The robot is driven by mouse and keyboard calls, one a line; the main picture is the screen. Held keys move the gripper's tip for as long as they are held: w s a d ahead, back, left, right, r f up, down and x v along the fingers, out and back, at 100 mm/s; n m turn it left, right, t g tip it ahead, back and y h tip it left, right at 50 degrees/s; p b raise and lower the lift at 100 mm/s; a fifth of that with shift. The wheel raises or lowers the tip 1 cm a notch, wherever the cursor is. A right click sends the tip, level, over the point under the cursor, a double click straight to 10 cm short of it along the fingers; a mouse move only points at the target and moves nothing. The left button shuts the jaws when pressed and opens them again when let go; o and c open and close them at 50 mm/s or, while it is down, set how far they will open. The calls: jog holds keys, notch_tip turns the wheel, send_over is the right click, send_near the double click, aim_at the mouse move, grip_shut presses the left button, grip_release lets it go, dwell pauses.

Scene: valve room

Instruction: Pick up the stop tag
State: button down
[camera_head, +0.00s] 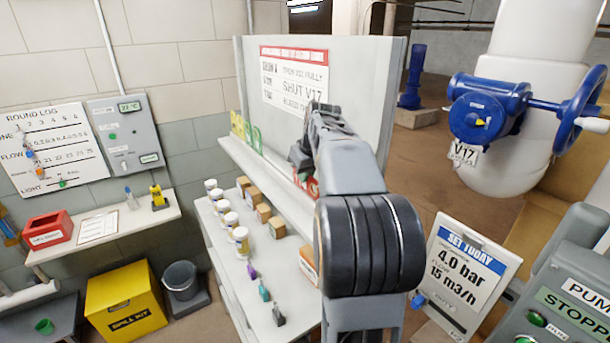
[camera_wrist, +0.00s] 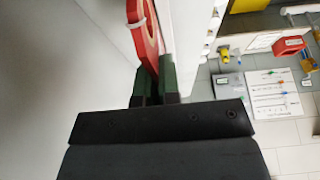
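The stop tag (camera_wrist: 147,38) is a flat red piece with a round opening, seen nearly edge-on in the wrist view beside a pale wall. Its lower edge lies between the two dark green fingers of my gripper (camera_wrist: 157,88), which are close together on either side of it. In the head view, a red patch with white lettering (camera_head: 313,187) shows low on the upright board, partly hidden by my arm. My gripper (camera_head: 302,155) is by the board there, and its fingertips are largely hidden.
The grey board (camera_head: 370,90) stands close beside my gripper. Green tags (camera_head: 245,130) stand on its narrow ledge (camera_head: 265,180). Below, a bench (camera_head: 245,295) holds white jars and small boxes. A blue valve (camera_head: 480,110) on a white pipe is at right.

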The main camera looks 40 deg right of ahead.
jog(key=s+a+r, duration=0.3)
jog(key=s+r, duration=0.7)
jog(key=s, duration=0.3)
jog(key=shift+s+a+p, duration=0.3)
jog(key=shift+a+p, duration=0.05)
jog(key=shift+a, duration=0.05)
